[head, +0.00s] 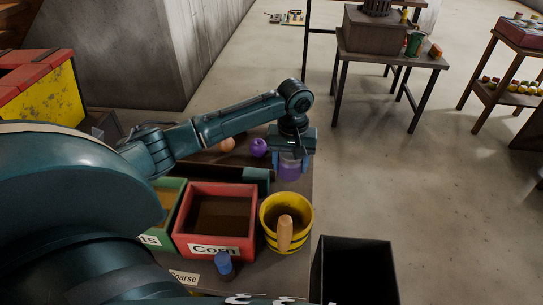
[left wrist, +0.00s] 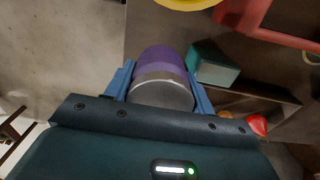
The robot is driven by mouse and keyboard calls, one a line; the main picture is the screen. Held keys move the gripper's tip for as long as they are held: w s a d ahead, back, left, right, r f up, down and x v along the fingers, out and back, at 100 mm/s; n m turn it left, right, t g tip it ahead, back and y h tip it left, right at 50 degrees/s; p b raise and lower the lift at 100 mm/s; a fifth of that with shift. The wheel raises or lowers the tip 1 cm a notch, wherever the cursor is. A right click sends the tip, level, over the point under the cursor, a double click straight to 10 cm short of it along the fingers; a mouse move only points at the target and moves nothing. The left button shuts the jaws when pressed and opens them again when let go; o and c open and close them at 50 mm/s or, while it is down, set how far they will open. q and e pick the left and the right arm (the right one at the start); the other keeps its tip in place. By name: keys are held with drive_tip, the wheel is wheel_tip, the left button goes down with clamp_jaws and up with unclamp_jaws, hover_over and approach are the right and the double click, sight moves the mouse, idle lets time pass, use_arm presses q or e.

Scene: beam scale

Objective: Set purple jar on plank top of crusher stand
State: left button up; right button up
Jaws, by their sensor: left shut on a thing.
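The purple jar (head: 289,171) is between the blue fingers of my left gripper (head: 291,163), near the right edge of the work table. In the left wrist view the jar (left wrist: 160,58) shows a purple body and a grey metallic end, with a finger on each side. My left gripper (left wrist: 160,90) is shut on it. I cannot tell whether the jar touches the table. A stand with a plank top (head: 419,59), likely the crusher stand, is farther back on the right. It carries a brown box (head: 372,33) with a dark ribbed device on top. My right gripper is not in view.
A red bin (head: 248,188) labelled Corn and a yellow bucket (head: 269,214) with a wooden handle are on the table. A black open bin (head: 358,245) stands at its right. Green (head: 414,43) and orange (head: 435,50) items occupy the stand's right side. Clear floor lies between.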

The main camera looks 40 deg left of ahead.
use_arm(q)
wheel_tip(320, 180, down, 8)
drive_tip(key=shift+b, duration=0.45)
drive_tip(key=o, duration=0.9)
drive_tip(key=shift+f, duration=0.1)
drive_tip(key=shift+c, duration=0.2)
wheel_tip(320, 180, up, 12)
drive_tip(key=shift+r+p, duration=0.15)
drive_tip(key=shift+p, duration=0.65)
